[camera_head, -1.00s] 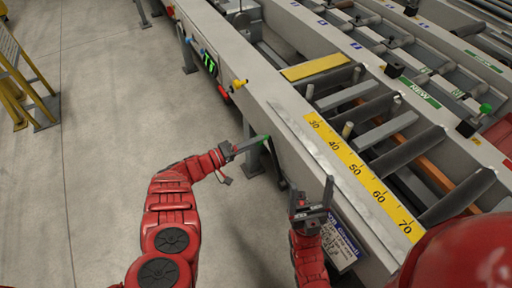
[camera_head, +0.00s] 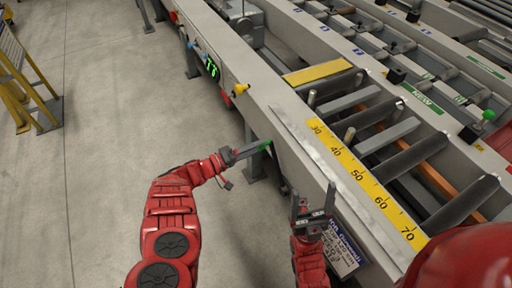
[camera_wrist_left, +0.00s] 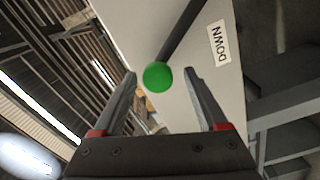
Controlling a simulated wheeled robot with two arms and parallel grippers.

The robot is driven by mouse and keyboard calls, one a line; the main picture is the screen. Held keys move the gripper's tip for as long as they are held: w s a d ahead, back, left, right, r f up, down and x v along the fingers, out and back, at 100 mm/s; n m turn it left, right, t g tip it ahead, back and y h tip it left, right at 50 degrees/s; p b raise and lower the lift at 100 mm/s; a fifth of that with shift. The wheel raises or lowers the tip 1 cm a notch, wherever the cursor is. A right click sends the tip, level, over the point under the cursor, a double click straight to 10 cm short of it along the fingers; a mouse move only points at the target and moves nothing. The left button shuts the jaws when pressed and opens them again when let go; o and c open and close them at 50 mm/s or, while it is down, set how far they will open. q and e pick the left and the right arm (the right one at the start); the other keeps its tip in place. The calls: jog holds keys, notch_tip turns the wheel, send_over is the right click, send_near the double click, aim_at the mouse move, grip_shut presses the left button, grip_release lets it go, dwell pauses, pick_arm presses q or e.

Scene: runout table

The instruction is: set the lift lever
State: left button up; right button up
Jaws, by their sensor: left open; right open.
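The lift lever ends in a round green knob (camera_wrist_left: 157,77), with a dark rod (camera_wrist_left: 182,34) running up and to the right in the left wrist view. A white "DOWN" label (camera_wrist_left: 219,43) is on the pale panel beside the rod. My left gripper (camera_wrist_left: 163,76) is open, with the knob between its fingertips and visible gaps on both sides. My right gripper (camera_head: 314,196) is open and empty, fingers upward, near the table's front side.
The runout table's pale side beam (camera_head: 292,137) runs diagonally, with a yellow scale (camera_head: 362,180) and rollers behind it. Open floor (camera_head: 105,130) lies to the left.

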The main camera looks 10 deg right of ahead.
pick_arm(q)
jog(key=v, duration=1.7)
jog(key=shift+p, duration=0.3)
